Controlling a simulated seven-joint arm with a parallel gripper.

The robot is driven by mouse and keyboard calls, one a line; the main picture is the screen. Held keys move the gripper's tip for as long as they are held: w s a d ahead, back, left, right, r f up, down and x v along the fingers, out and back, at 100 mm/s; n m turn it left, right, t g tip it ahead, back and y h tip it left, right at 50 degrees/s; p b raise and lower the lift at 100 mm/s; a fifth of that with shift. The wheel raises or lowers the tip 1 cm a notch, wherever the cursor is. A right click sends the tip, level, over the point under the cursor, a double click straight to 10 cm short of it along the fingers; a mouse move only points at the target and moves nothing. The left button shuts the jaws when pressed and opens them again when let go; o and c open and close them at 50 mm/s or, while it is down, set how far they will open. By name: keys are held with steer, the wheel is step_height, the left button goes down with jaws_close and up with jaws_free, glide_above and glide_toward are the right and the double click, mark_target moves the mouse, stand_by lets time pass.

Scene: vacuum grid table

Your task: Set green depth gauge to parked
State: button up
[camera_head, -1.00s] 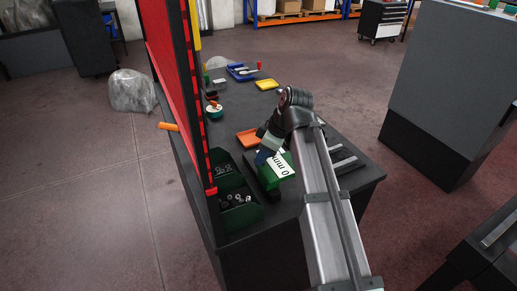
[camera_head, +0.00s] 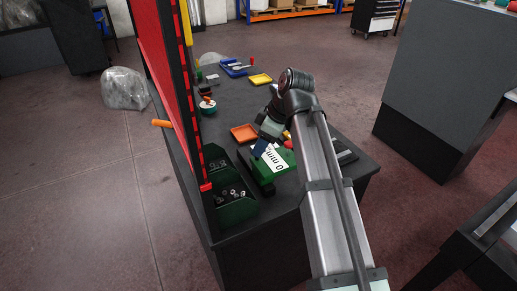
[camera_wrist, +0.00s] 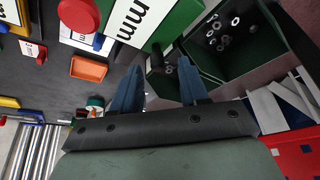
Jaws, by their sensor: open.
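The green depth gauge (camera_head: 272,182) stands near the front of the dark table, with a white label reading "0 mm" on its face. In the wrist view its green body (camera_wrist: 177,22) and part of the label fill the upper middle. A short dark peg (camera_wrist: 156,50) shows by the gauge's edge, in line with the gap between my fingers. My gripper (camera_wrist: 159,58) is open, with two blue fingers and nothing visibly held. In the head view the gripper (camera_head: 259,148) is just over the gauge's label side; I cannot tell whether it touches.
A dark green bin (camera_head: 238,212) with metal nuts lies left of the gauge. An orange tray (camera_head: 243,133) is behind it. A red panel (camera_head: 168,70) stands along the table's left side. A red knob (camera_wrist: 99,42) shows near the gauge. A yellow tray (camera_head: 260,79) lies farther back.

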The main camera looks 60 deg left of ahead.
steer(key=v, duration=1)
steer(key=shift+w+d+r, duration=0.1)
steer(key=shift+r, duration=0.05)
